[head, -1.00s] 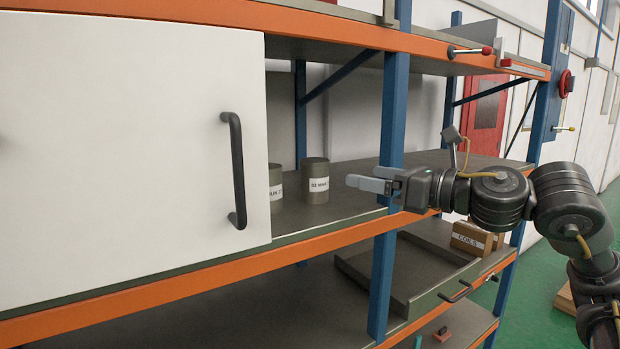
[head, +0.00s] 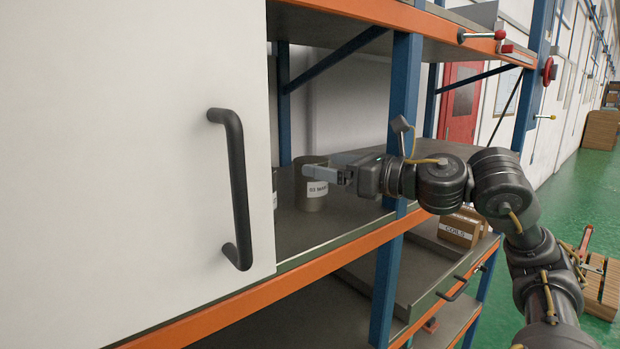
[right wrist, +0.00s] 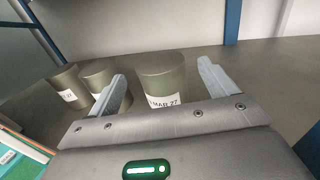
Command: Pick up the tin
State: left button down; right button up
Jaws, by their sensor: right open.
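A grey-green cylindrical tin (head: 312,190) with a white label stands upright on the middle shelf, close to the white door's edge. My right gripper (head: 325,170) is open, with its fingers in front of the tin's upper part in the head view. In the right wrist view the tin (right wrist: 163,80) shows between and just beyond the two open fingers (right wrist: 160,88), its label reading "MAR 27". I cannot tell whether a finger touches it. Two similar tins (right wrist: 101,74) (right wrist: 68,85) stand to its left in that view. My left gripper is not in view.
The white door (head: 130,150) with a black handle (head: 236,190) covers the left part of the shelf. A blue upright (head: 404,100) stands right of the tin. The orange shelf edge (head: 330,255) runs below. A box labelled COILS (head: 460,228) sits lower right.

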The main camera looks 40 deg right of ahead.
aim_at(303, 158)
jog(key=shift+w+a+r, duration=0.15)
jog(key=shift+w, duration=0.35)
jog(key=shift+w+f, duration=0.2)
jog(key=shift+w, duration=0.05)
jog(key=p+x, duration=0.3)
jog(key=x, duration=0.1)
jog(key=shift+w+a+p, duration=0.1)
jog(key=shift+w+p, duration=0.1)
jog(key=shift+p, duration=0.2)
jog(key=shift+w+a+f, duration=0.1)
jog(key=shift+w+f, duration=0.1)
jog(key=shift+w, duration=0.2)
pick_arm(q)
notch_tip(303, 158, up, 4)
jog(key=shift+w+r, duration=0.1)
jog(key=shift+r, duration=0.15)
pick_arm(e)
jog(key=shift+s, duration=0.15)
jog(key=shift+c, duration=1.1)
jog(key=c, duration=1)
jog(key=shift+r, duration=0.1)
